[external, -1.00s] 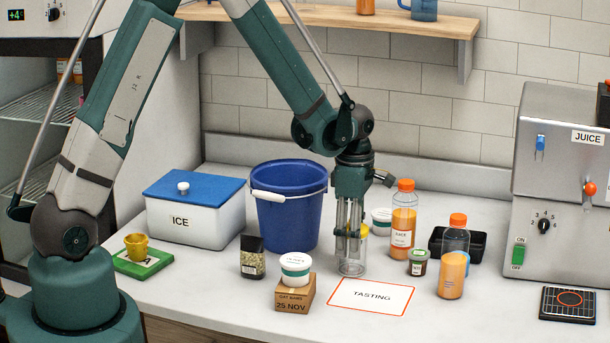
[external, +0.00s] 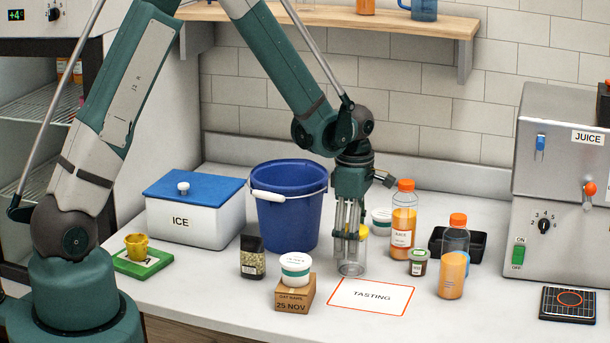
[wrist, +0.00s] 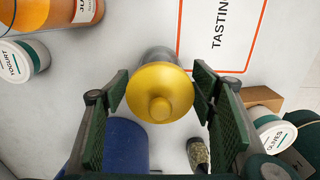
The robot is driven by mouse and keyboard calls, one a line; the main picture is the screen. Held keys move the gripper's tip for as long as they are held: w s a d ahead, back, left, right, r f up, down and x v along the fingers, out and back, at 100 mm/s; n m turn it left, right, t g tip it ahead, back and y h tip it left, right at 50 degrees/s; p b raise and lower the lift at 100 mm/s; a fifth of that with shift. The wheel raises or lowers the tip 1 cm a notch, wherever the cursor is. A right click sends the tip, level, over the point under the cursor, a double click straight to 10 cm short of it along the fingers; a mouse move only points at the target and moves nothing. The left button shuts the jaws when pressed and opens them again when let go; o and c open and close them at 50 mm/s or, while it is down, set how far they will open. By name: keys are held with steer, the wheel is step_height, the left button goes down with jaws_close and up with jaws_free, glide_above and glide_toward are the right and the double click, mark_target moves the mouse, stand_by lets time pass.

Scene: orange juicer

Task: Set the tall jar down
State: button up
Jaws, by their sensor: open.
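The tall jar (external: 352,267) is clear glass with a yellow lid and stands upright on the counter, left of the orange juice bottles. In the wrist view its round yellow lid (wrist: 160,92) with a knob faces the camera, and the lid hides most of the body. My gripper (external: 350,236) points straight down over the jar. Its open fingers stand on either side of the lid in the wrist view (wrist: 160,105). A narrow gap shows at the left finger; the right pad is very close to the lid, and I cannot tell whether it touches.
The blue bucket (external: 288,215) is left of the jar. A white tub (external: 295,268) on a cardboard box and the tasting card (external: 371,297) are in front. Juice bottles (external: 402,220), a small dark jar (external: 418,262) and a black tray (external: 475,244) are right.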

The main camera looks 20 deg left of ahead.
steer(key=shift+r+p, duration=0.4)
steer(key=shift+r, duration=5.7)
steer(key=shift+a+r, duration=0.25)
steer(key=s+a+r+m+t+h, duration=0.1)
steer(key=s+a+r+m+t, duration=0.2)
steer(key=a+r, duration=0.6)
steer(key=s+a+r+m, duration=0.3)
steer(key=a+r+m, duration=0.25)
steer(key=a, duration=0.65)
steer(key=s+a+r+m+t, duration=0.1)
steer(key=s+a+m+t, duration=0.1)
steer(key=s+a+m, duration=0.2)
steer(key=s+a+r+m+t+y, duration=0.1)
steer(key=s+a+m, duration=0.4)
steer(key=s+a, duration=0.6)
steer(key=shift+a+r+t, duration=0.6)
steer(key=shift+a+r, duration=0.1)
steer(key=shift+r, duration=0.1)
